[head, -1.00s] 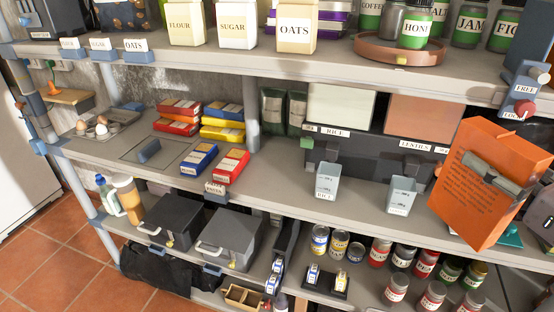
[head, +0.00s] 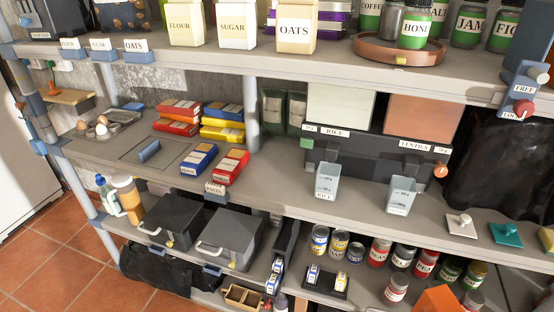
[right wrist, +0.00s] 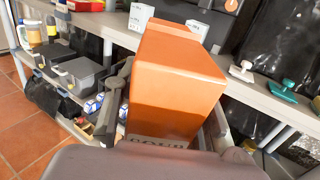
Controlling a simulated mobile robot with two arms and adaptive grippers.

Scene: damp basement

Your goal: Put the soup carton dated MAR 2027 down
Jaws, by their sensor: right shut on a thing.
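The soup carton is an orange box; in the right wrist view its top and one broad side (right wrist: 178,85) fill the middle, with part of a dark word along its lower edge. My right gripper (right wrist: 168,112) is shut on it, one dark finger on each side. In the head view only an orange corner of the carton (head: 436,300) shows at the bottom edge, in front of the lower shelf with cans. No date can be read on it now. My left gripper is not in view.
Several cans (head: 379,252) crowd the lower shelf; dark lidded boxes (head: 232,238) stand left.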

